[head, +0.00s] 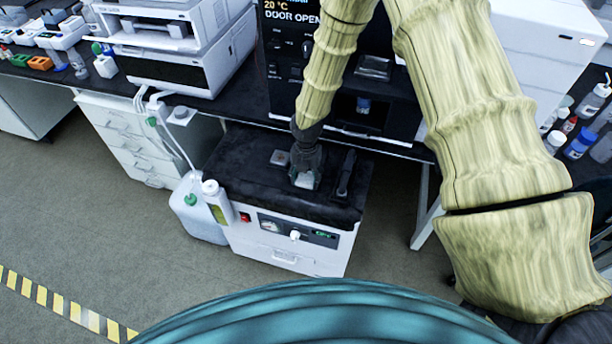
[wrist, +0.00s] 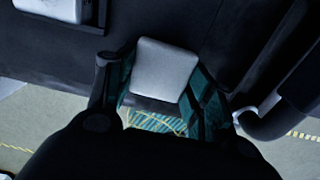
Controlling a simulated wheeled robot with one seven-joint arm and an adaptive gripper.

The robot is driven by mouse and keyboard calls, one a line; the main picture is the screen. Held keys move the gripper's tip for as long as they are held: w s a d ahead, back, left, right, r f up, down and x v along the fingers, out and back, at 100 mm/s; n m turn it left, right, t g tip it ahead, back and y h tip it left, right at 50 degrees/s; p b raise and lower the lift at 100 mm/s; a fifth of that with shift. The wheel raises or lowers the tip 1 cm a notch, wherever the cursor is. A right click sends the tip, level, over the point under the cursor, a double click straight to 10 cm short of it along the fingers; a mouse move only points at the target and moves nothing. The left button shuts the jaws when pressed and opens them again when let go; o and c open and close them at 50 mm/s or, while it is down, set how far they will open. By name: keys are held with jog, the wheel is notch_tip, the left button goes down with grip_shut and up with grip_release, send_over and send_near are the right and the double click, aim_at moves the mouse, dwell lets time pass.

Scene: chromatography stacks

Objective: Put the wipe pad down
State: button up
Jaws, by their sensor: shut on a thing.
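The wipe pad (wrist: 165,68) is a small pale grey-white square block. In the wrist view it sits between the fingers of my gripper (wrist: 160,98), which are shut on it. In the head view the pad (head: 305,181) shows just below my gripper (head: 305,168), over the dark top of a low white cabinet unit (head: 225,180). I cannot tell whether the pad touches that top.
Another pale square piece (head: 280,157) lies on the dark top, left of my gripper. A dark upright handle-like part (head: 346,173) stands close on the right. The open-doored instrument (head: 362,105) is behind.

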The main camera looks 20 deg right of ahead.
aim_at(306, 178)
jog(key=o, duration=1.3)
jog(key=shift+f, duration=0.15)
jog(key=shift+c, duration=0.2)
notch_tip(306, 178, up, 12)
jog(key=b, duration=0.2)
jog(key=shift+r, duration=0.2)
